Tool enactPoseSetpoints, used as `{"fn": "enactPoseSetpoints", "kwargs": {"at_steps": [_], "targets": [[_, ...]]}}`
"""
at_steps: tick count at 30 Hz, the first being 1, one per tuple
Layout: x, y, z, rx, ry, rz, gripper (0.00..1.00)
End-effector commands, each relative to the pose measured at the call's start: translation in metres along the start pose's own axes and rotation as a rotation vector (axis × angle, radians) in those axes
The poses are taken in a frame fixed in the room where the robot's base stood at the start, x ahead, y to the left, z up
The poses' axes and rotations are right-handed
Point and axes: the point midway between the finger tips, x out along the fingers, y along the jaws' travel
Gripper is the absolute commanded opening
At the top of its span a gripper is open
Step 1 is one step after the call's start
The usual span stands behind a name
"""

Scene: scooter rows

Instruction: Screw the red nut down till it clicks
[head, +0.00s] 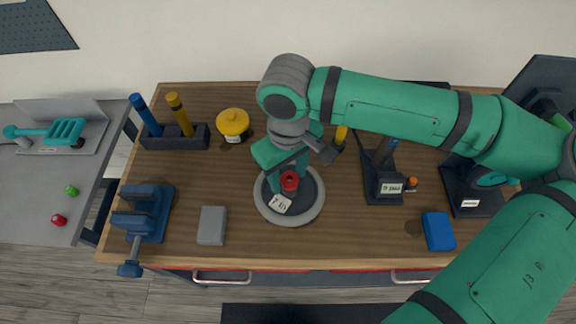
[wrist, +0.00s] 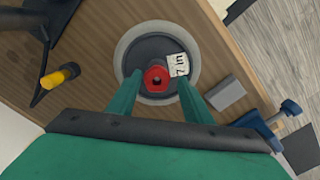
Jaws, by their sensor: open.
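The red nut (head: 290,181) sits at the middle of a round dark plate with a grey rim (head: 314,205). In the wrist view the red nut (wrist: 156,78) shows a hexagonal outline with a dark hole in its centre. A white label marked "7 in" (head: 280,204) lies on the plate beside it. My gripper (head: 285,178) is above the plate, pointing down. In the wrist view its two green fingers (wrist: 157,92) are apart, one on each side of the nut, with visible gaps to it. How far the nut is down its stud cannot be told.
A blue vise (head: 146,212) and a grey block (head: 212,225) stand left of the plate. A yellow-topped jar (head: 233,123) and a holder with two handles (head: 175,138) are behind. A device with a display (head: 388,186) and a blue box (head: 438,231) stand right.

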Motion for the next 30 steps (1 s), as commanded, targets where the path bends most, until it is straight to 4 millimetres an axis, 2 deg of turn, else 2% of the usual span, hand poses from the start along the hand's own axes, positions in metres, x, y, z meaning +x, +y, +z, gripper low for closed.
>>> {"fn": "enactPoseSetpoints", "kwargs": {"at_steps": [9,10,14,22,30], "targets": [[0.0022,-0.0001,-0.0003,0.0,0.001,0.0,0.46],[0.0022,-0.0001,-0.0003,0.0,0.001,0.0,0.41],[0.0022,-0.0001,0.0004,0.0,0.001,-0.002,0.1],[0.0026,-0.004,0.0002,0.046,0.0,-0.009,0.1],[0.0027,-0.0059,-0.0003,0.341,0.0,-0.013,0.11]]}}
